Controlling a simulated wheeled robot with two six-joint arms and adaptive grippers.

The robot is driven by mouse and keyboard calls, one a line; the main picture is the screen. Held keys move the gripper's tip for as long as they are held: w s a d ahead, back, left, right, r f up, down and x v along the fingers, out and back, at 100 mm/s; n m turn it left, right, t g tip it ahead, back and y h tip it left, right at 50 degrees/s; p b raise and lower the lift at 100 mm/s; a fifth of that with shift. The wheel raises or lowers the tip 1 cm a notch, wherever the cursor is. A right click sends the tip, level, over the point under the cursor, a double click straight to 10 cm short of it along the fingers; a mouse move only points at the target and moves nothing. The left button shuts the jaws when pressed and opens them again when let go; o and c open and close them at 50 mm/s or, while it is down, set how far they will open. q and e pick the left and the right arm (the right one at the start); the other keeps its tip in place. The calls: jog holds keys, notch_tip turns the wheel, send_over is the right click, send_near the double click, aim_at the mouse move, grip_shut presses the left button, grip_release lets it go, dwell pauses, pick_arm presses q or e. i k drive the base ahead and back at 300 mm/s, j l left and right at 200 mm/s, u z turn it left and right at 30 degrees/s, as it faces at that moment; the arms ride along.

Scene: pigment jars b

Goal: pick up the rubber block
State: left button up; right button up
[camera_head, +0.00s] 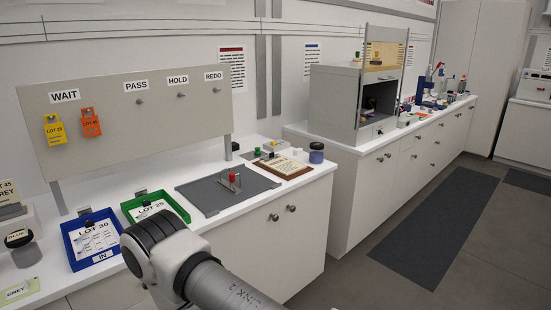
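I cannot make out a thing that is clearly the rubber block. A small dark block-like thing (235,146) sits on the white counter behind the grey mat, by the board's right post; it is too small to identify. On the grey mat (205,198) stands a small metal piece with a red knob (232,177). One of my arms reaches in from the bottom of the head view, in front of the counter. Neither gripper shows.
A blue tray (67,247) and a green tray (125,211) stand left on the counter. A wooden-edged board (305,172) and a blue-lidded jar (316,153) are at its right end. A grey cabinet (333,102) stands beyond.

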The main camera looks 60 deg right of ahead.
aim_at(297, 152)
jog(key=z, duration=2.1)
jog(key=u, duration=0.25)
jog(key=i+l+u, duration=0.85)
jog(key=l+u, duration=0.25)
jog(key=l, duration=0.15)
jog(key=i+l, duration=0.15)
jog(key=l, duration=0.35)
jog(key=i+l, duration=0.2)
jog(key=l, duration=0.25)
jog(key=i+l+u, duration=0.1)
jog(key=l, duration=0.4)
jog(key=i+l, duration=0.25)
jog(key=l, duration=0.25)
jog(key=i+l, duration=0.15)
jog(key=l, duration=0.3)
jog(key=i+l+u, duration=0.1)
jog(key=l, duration=0.4)
jog(key=i+l, duration=0.2)
jog(key=l, duration=0.3)
jog(key=i+l, duration=0.15)
jog(key=l, duration=0.35)
jog(key=i+u, duration=0.1)
jog(key=u, duration=0.15)
jog(key=i+u, duration=0.1)
jog(key=u, duration=0.2)
